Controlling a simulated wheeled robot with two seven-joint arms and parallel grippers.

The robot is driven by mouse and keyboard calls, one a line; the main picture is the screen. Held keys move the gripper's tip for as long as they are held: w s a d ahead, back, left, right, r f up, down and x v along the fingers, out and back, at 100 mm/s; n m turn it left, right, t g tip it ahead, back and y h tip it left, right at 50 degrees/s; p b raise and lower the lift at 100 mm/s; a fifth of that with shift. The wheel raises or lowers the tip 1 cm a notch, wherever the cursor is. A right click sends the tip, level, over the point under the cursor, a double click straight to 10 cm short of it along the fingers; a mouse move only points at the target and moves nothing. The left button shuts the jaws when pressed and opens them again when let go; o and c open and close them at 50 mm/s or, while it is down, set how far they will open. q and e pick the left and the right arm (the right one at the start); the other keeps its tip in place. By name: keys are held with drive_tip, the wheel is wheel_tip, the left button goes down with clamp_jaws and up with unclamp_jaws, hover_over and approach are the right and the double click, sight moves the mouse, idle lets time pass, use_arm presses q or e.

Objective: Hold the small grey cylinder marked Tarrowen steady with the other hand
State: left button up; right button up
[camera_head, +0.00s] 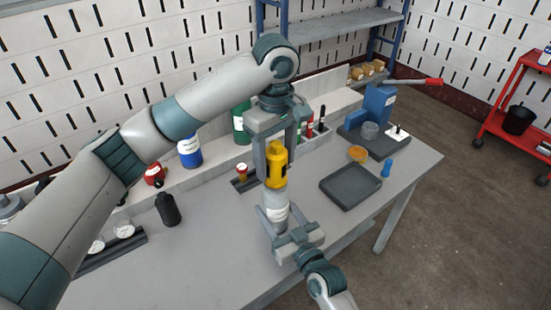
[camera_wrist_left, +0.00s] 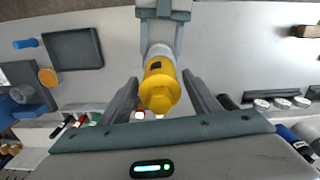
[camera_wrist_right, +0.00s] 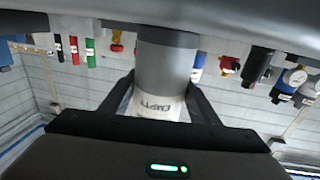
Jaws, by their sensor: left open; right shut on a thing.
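A small grey cylinder (camera_head: 275,197) with a pale label stands upright near the middle of the table. The label shows EMPTY in the right wrist view (camera_wrist_right: 155,105); I cannot read the name Tarrowen. A yellow valve-like top (camera_head: 277,165) sits on the cylinder, and it also shows in the left wrist view (camera_wrist_left: 160,88). My right gripper (camera_head: 279,219) is shut on the cylinder's lower part from the front. My left gripper (camera_head: 277,158) is open above, pointing down, with its fingers on either side of the yellow top. In its wrist view, gaps show beside the top.
A dark tray (camera_head: 350,187), an orange dish (camera_head: 357,154) and a small blue cylinder (camera_head: 386,169) lie to the right. A blue device (camera_head: 378,103) with a red-handled lever stands behind them. A black bottle (camera_head: 168,208) and gauges (camera_head: 123,230) are at left.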

use_arm(q)
drive_tip(key=m, duration=0.3)
drive_tip(key=shift+m, duration=1.1)
drive_tip(key=shift+m, duration=1.2)
drive_tip(key=m, duration=0.3)
drive_tip(key=shift+m, duration=0.3)
drive_tip(key=m, duration=0.3)
drive_tip(key=shift+m, duration=1.5)
